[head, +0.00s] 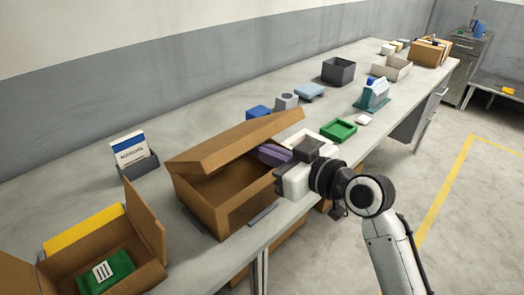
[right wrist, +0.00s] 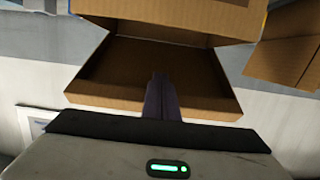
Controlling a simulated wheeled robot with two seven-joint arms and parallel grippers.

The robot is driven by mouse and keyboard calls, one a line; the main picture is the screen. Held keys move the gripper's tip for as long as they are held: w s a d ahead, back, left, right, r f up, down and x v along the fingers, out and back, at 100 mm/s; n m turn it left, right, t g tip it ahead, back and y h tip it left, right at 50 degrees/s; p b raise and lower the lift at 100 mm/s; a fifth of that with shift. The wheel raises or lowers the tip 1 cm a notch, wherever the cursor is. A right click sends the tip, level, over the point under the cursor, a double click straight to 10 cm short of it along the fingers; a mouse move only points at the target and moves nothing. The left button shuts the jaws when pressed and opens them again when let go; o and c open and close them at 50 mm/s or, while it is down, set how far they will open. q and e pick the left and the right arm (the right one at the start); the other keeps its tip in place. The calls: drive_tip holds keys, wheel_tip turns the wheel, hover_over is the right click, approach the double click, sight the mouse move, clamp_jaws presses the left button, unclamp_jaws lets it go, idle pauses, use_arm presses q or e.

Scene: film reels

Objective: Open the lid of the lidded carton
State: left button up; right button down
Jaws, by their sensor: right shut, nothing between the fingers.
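The lidded carton (head: 208,203) is a brown cardboard box near the table's front edge in the head view. Its lid (head: 232,138) is partly raised, sloping up to the right, with a dark gap beneath it. My right gripper (head: 264,151) is at the carton's right side, its purple fingers close to the lid's raised edge. Nothing is between the fingers. Whether they touch the lid is unclear. My left gripper is out of view.
An open carton (head: 150,268) with a green packet (head: 105,272) stands at the front left. A card holder (head: 140,165) stands behind. A green tray (head: 338,130), a blue block (head: 258,112) and a dark bin (head: 338,71) lie farther along the table.

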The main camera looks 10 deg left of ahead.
sight(246, 132)
drive_tip(key=shift+w+a+r, duration=0.65)
drive_tip(key=shift+a+r, duration=0.25)
drive_tip(key=shift+w+a+r, duration=0.65)
drive_tip(key=shift+a+r, duration=0.2)
drive_tip(key=shift+w+a+r, duration=0.1)
drive_tip(key=shift+a, duration=0.05)
drive_tip(key=shift+w+a+r, duration=0.3)
drive_tip(key=shift+w+a, duration=0.15)
drive_tip(key=shift+a, duration=0.15)
drive_tip(key=shift+w+a+r, duration=0.3)
drive_tip(key=shift+w+a, duration=0.1)
drive_tip(key=shift+a, duration=0.2)
drive_tip(key=shift+w+a+r, duration=0.3)
drive_tip(key=shift+w+a, duration=0.15)
drive_tip(key=shift+a, duration=0.15)
drive_tip(key=shift+w+a, duration=0.1)
drive_tip(key=shift+w+a+r+b, duration=0.15)
drive_tip(key=shift+w+a+b, duration=0.2)
drive_tip(key=shift+w+a, duration=0.5)
drive_tip(key=shift+w+a+r+b, duration=0.1)
drive_tip(key=shift+w+a+b, duration=0.35)
drive_tip(key=shift+a, duration=0.6)
